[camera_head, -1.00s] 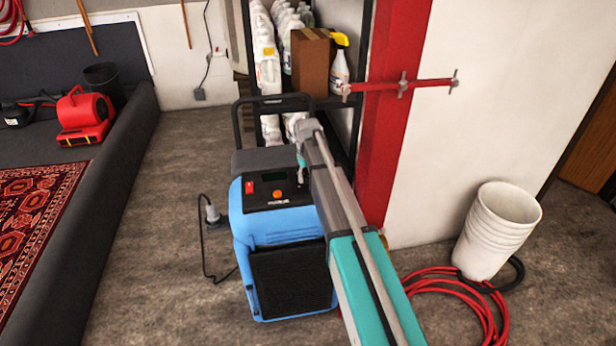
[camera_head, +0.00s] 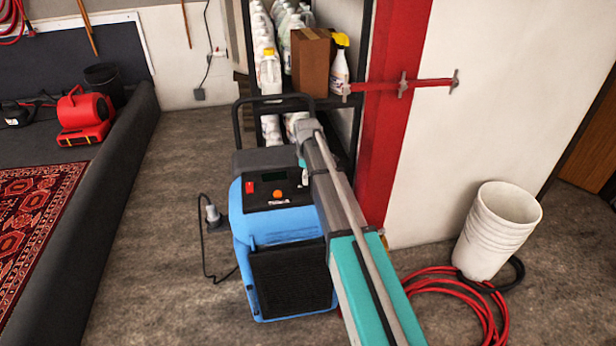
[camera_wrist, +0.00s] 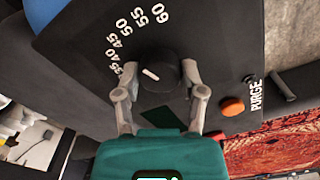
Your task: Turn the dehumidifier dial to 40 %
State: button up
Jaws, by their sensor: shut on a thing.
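The blue dehumidifier (camera_head: 282,228) stands on the floor with a black control panel on top. In the wrist view its round black dial (camera_wrist: 157,82) has a short white mark and an arc of numbers from 35 to 60. The mark slants to the upper left and points at about the 40; its exact alignment is hard to read. My gripper (camera_wrist: 160,72) is shut on the dial, with one finger on each side. In the head view my arm hides the dial.
The panel has an orange button (camera_wrist: 232,106) beside the word PURGE, and a red switch (camera_head: 250,188). A shelf of bottles stands behind, next to a red post (camera_head: 392,130). A white bucket stack (camera_head: 497,232) and red hose (camera_head: 455,285) lie right.

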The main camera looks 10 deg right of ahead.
jog(key=n, duration=0.6)
dwell(0.4)
jog(key=o, duration=1.2)
jog(key=shift+c, duration=0.2)
